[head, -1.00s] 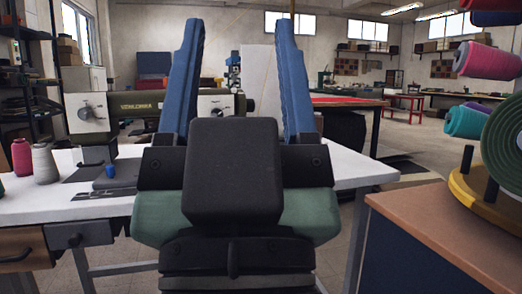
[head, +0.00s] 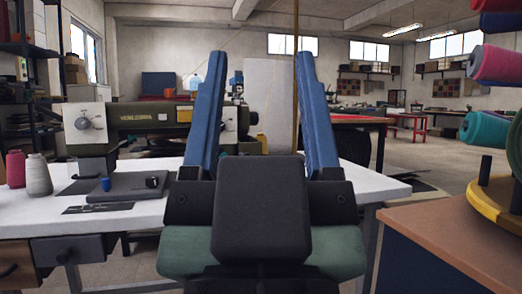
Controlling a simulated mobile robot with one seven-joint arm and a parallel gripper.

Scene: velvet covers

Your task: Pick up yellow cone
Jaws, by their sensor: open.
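I cannot make out a clear yellow cone. Another small yellowish patch (head: 261,138) shows low between the fingers, right of the sewing machine; both are too small to identify. My gripper (head: 261,55) is in front of the camera, its two blue fingers pointing up and away, wide apart. It is open and I see nothing held between them. Its dark body hides part of the white table.
A wood-topped cabinet (head: 440,235) with a yellow-based thread stand (head: 490,208) is close at right. Open floor lies beyond.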

